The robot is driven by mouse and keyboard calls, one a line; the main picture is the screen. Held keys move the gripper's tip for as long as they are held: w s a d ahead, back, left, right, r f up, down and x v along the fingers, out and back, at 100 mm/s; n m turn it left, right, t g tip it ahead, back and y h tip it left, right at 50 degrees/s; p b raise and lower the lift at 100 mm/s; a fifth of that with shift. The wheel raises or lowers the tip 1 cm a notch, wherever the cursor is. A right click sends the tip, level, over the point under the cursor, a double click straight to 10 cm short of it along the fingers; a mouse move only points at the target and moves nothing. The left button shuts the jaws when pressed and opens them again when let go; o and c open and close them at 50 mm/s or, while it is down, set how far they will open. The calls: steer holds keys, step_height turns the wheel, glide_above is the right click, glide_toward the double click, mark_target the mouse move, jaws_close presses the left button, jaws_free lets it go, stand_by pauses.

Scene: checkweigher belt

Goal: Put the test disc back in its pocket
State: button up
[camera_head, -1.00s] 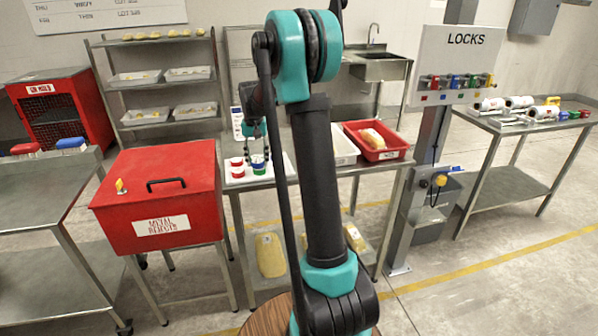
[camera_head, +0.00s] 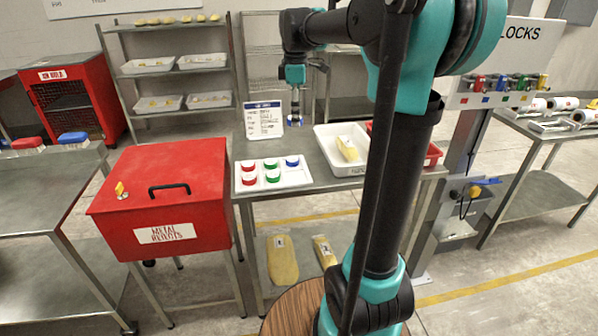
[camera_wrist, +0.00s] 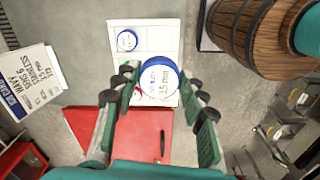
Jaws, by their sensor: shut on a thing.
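My gripper (camera_head: 297,112) is shut on a blue disc (camera_wrist: 160,80), held up in the air. In the wrist view the disc's white top carries a label reading about 1.5 mm. The disc also shows small and blue under the fingers in the head view (camera_head: 298,123). A white pocket tray (camera_head: 304,182) lies on the steel table below. It holds two red discs (camera_head: 249,181), two green discs (camera_head: 272,177) and one blue disc (camera_head: 291,161). Its front right pocket looks empty. The held disc hides part of the tray in the wrist view.
A printed sign (camera_head: 263,120) stands behind the tray. A white bin (camera_head: 324,148) with a yellow item and a red bin (camera_head: 433,154) stand to the right. A red metal-rejects box (camera_head: 165,200) is at the left. Table space between tray and sign is clear.

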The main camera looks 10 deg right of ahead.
mark_target(297, 177)
steer(key=shift+r, duration=0.1)
steer(key=shift+f+n, duration=0.3)
steer(key=shift+f, duration=0.05)
step_height(297, 177, down, 19)
steer(key=shift+f, duration=0.25)
steer(key=o, duration=1.2)
steer(key=shift+o, duration=0.2)
